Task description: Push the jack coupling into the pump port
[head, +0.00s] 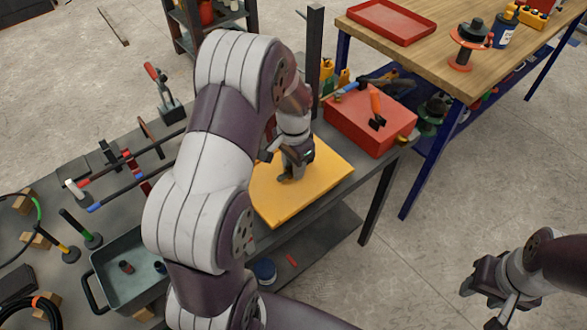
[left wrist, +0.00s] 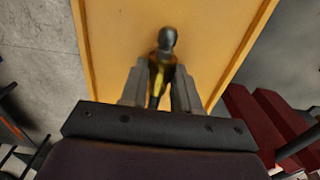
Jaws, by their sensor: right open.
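My left gripper (head: 290,174) is low over the yellow board (head: 325,180) on the grey bench. In the left wrist view its two fingers (left wrist: 160,78) stand on either side of a small tool-like piece with a dark rounded head (left wrist: 168,40) and a yellow-and-black shaft. The frames do not show clearly whether the fingers press on it. My right gripper (head: 487,292) is open and empty at the lower right, over bare floor. I cannot pick out the jack coupling or the pump port for certain; my left arm hides part of the bench.
A red box (head: 370,122) with tools on it stands beside the board. A grey tray (head: 100,290) and a green-tipped hose (head: 38,210) are at the left. A red toggle clamp (head: 160,90) stands at the bench's back. A wooden table (head: 430,55) is at the upper right.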

